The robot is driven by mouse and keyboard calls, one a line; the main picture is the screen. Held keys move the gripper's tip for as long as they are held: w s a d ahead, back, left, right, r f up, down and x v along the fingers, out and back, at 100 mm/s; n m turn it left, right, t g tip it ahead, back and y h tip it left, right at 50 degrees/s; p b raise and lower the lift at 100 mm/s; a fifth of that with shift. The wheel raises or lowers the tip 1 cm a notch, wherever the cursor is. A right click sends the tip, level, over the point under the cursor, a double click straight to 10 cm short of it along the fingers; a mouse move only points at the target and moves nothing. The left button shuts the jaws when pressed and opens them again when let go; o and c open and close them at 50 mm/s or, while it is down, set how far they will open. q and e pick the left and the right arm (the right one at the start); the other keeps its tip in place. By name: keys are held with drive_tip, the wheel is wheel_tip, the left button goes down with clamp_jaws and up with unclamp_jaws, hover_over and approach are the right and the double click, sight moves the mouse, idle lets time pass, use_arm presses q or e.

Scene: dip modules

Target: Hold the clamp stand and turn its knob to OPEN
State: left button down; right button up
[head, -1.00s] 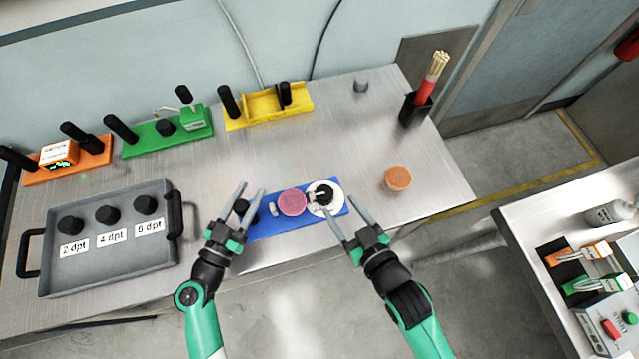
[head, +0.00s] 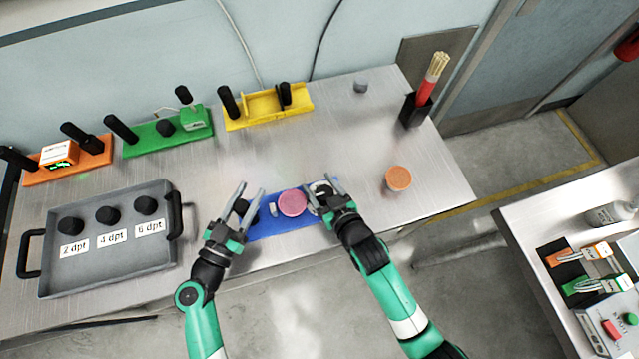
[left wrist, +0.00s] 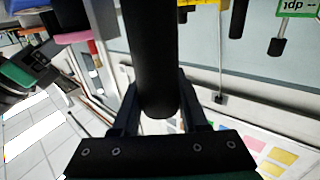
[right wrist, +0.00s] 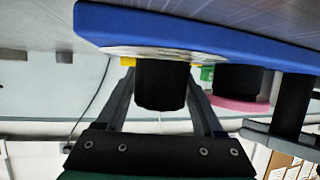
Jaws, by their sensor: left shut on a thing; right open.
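The clamp stand has a blue base (head: 285,229) at the front edge of the table. A pink round piece (head: 292,203) sits in its middle, and a white dial (head: 319,186) lies at its right end, mostly hidden by my right gripper. My left gripper (head: 242,202) is shut on the black post (left wrist: 155,60) at the stand's left end. My right gripper (head: 322,190) is open over the dial. In the right wrist view the black knob (right wrist: 162,84) stands between the open fingers, with a gap visible beside it.
A grey tray (head: 105,275) with several black knobs stands at left. Orange (head: 95,160), green (head: 150,145) and yellow (head: 265,118) stands line the back. An orange round piece (head: 398,178) lies right of the clamp stand, and a black holder (head: 415,110) stands at the back right.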

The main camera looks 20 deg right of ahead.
drive_tip(key=shift+w+f, duration=0.1)
clamp_jaws()
idle(0.3)
drive_tip(key=shift+n+y, duration=0.3)
drive_tip(key=shift+a+f+n+g+y, duration=0.1)
drive_tip(key=shift+n+g+y, duration=0.4)
drive_tip(key=shift+n+y, duration=0.35)
drive_tip(key=shift+a+n+y, duration=0.2)
drive_tip(key=shift+n+y, duration=0.15)
drive_tip(key=shift+y, duration=0.1)
unclamp_jaws()
